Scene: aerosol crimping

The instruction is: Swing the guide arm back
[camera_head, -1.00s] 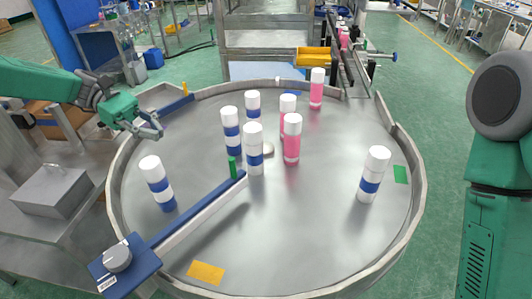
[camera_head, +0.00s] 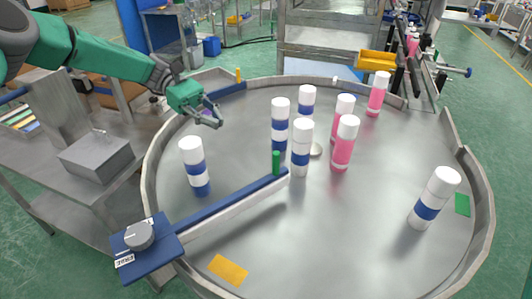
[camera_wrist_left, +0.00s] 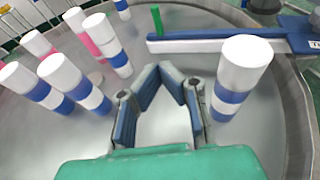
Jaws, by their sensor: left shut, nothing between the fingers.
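The guide arm (camera_head: 232,196) is a blue and light-grey bar lying across the round table. It runs from a blue pivot block with a grey knob (camera_head: 140,236) at the front left rim to near the middle. A green post (camera_head: 276,162) stands up near its inner end. The arm also shows in the left wrist view (camera_wrist_left: 215,43), with its post (camera_wrist_left: 157,21). My left gripper (camera_head: 216,118) is shut and empty above the table's left rear part, apart from the arm. In the left wrist view its fingers (camera_wrist_left: 170,75) show nothing between them. My right gripper is not in view.
A blue-and-white can (camera_head: 195,168) stands between my left gripper and the guide arm. Several blue-and-white and pink cans (camera_head: 344,143) stand around the table's middle and back. Another can (camera_head: 433,198) stands at the right. A raised metal rim (camera_head: 150,185) surrounds the table.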

